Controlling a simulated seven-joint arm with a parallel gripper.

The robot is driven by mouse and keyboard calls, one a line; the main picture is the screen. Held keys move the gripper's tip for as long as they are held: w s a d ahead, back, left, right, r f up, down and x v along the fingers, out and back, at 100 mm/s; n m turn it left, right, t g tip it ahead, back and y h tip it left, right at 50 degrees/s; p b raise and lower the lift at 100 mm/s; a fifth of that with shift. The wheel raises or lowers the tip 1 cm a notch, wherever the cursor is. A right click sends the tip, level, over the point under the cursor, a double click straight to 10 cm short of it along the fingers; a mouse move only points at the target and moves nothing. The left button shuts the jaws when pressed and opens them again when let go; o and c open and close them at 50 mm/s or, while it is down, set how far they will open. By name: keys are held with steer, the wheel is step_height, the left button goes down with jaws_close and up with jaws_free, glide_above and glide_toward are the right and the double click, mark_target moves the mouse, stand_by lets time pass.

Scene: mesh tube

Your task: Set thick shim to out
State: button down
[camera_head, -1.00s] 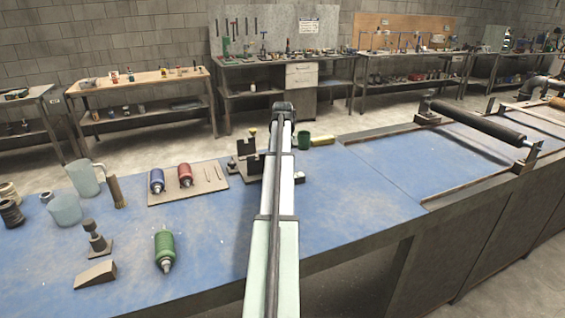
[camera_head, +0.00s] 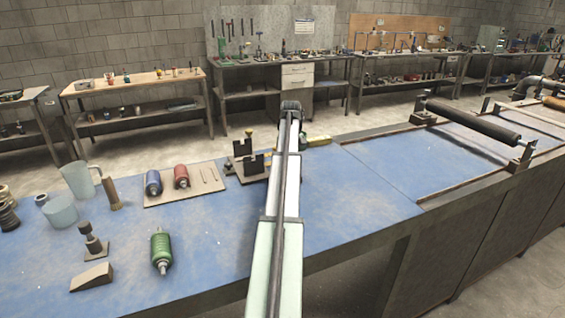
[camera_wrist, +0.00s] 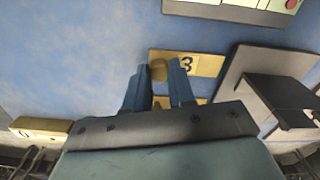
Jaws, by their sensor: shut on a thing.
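Part of the block is hidden behind the fingers. A second yellow block marked 0 (camera_wrist: 40,128) lies apart at the left; the head view shows a yellow block (camera_head: 318,140) right of my arm. In the head view my arm hides the gripper and the held piece.
A dark stand (camera_head: 247,163) with upright plates is just left of my arm; it is close at the right in the wrist view (camera_wrist: 235,85). The blue bench right of my arm is mostly clear.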

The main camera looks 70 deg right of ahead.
steer(key=c, duration=1.3)
jaws_free()
steer(key=shift+s+d, duration=0.2)
steer(key=shift+d, duration=0.05)
steer(key=o, duration=0.4)
steer(key=shift+w+a, duration=0.1)
steer(key=shift+c, duration=0.2)
step_height(320, 180, up, 14)
steer(key=shift+f, duration=0.1)
